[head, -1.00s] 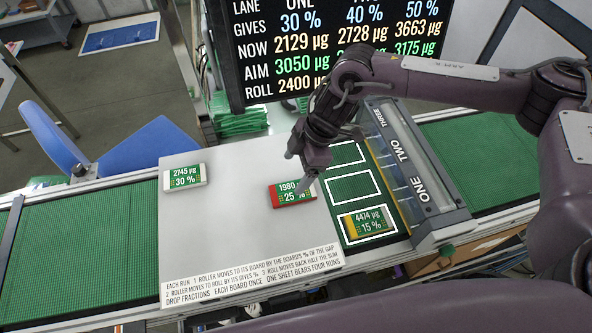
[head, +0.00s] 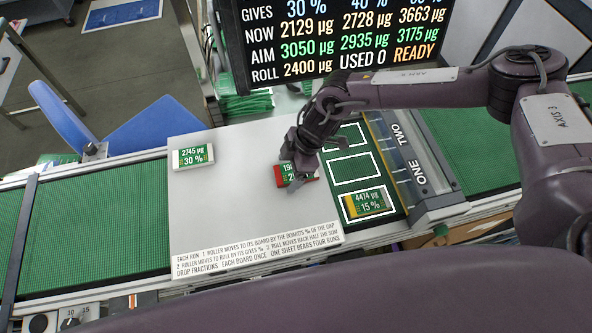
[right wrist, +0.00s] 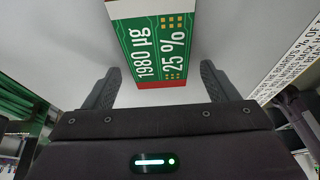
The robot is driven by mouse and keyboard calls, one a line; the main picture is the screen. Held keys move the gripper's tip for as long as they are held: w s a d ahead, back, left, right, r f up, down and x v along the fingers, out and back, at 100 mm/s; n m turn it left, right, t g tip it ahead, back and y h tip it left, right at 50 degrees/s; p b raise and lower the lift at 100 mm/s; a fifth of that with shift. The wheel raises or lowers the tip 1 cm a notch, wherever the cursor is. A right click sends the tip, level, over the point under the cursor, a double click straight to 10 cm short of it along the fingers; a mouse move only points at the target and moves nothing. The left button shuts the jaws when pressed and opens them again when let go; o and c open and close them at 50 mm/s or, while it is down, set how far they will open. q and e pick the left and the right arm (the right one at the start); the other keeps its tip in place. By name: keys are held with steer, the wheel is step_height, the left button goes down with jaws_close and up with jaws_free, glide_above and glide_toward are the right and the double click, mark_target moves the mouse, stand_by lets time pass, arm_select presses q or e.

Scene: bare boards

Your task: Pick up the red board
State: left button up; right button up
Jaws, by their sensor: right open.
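In the right wrist view the board (right wrist: 152,45) reads 1980 µg and 25 %. The open fingers (right wrist: 158,88) stand on either side of the board's near end, with gaps at both sides. Whether they are down at board height is hard to tell.
A white-ended board (head: 193,157) lies at the plate's upper left. A yellow-ended board (head: 367,203) lies in the front outlined slot right of the plate; the outlined slot behind it (head: 353,169) is empty. The roller unit (head: 414,165) stands further right, below the display (head: 330,40).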

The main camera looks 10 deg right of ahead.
steer(key=shift+f, duration=0.15)
steer(key=c, duration=1.1)
